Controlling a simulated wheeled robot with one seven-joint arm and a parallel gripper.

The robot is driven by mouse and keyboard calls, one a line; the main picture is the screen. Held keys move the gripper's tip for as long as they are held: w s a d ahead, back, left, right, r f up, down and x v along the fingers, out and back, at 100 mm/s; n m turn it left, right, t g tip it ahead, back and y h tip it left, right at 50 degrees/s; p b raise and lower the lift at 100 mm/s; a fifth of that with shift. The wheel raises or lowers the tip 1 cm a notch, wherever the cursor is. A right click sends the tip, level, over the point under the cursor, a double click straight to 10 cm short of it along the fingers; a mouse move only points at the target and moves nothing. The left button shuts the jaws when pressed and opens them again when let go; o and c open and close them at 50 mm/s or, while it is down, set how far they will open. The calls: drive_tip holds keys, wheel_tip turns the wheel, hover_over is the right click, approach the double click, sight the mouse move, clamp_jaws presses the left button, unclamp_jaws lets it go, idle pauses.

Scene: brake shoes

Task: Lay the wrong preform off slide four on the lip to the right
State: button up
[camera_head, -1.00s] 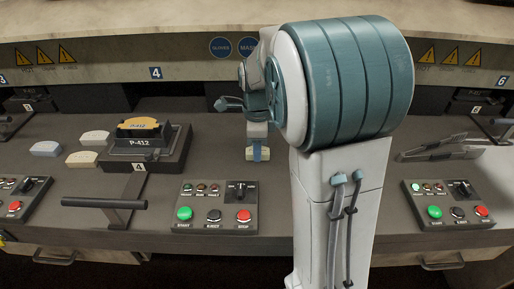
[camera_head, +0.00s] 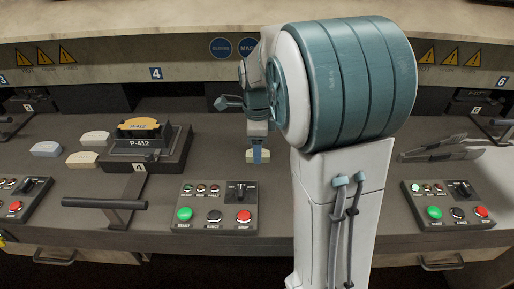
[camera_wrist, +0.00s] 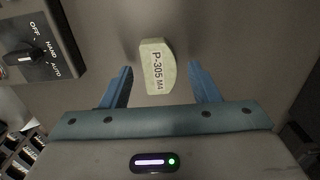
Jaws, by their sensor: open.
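A pale, cream-coloured preform marked P-305 M4 (camera_wrist: 157,66) lies on the grey lip (camera_head: 330,195) to the right of slide four (camera_head: 168,158). It also shows in the head view (camera_head: 266,156), partly hidden by a finger. My gripper (camera_wrist: 161,84) is open, with its blue fingers apart on either side of the preform in the wrist view and clear of it. In the head view my gripper (camera_head: 258,154) hangs over the preform. Slide four carries a block marked P-412, with a yellow piece marked P-412 (camera_head: 140,126) on top.
Several pale preforms (camera_head: 82,159) lie left of slide four. A button panel (camera_head: 214,207) stands in front of the preform, and a black handle (camera_head: 104,203) is left of that panel. Grey tongs (camera_head: 435,150) lie to the right.

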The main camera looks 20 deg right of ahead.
wheel_tip(320, 180, up, 10)
drive_tip(key=p, duration=0.1)
drive_tip(key=s+f+n, duration=0.2)
drive_tip(key=s+n, duration=0.3)
drive_tip(key=n, duration=0.2)
drive_tip(key=s+a+f+n+t, duration=0.1)
drive_tip(key=s+f+n, duration=0.1)
drive_tip(key=s+n, duration=0.4)
drive_tip(key=s+a+f+n+t, duration=0.1)
drive_tip(key=s+f+n, duration=0.1)
drive_tip(key=s+n, duration=0.4)
drive_tip(key=shift+s+a+f+n, duration=0.15)
drive_tip(key=shift+s+a+n, duration=0.05)
drive_tip(key=shift+n, duration=0.6)
drive_tip(key=shift+s+a+f+n+t, duration=0.1)
drive_tip(key=shift+s+f+n+t, duration=0.2)
drive_tip(key=shift+n, duration=0.2)
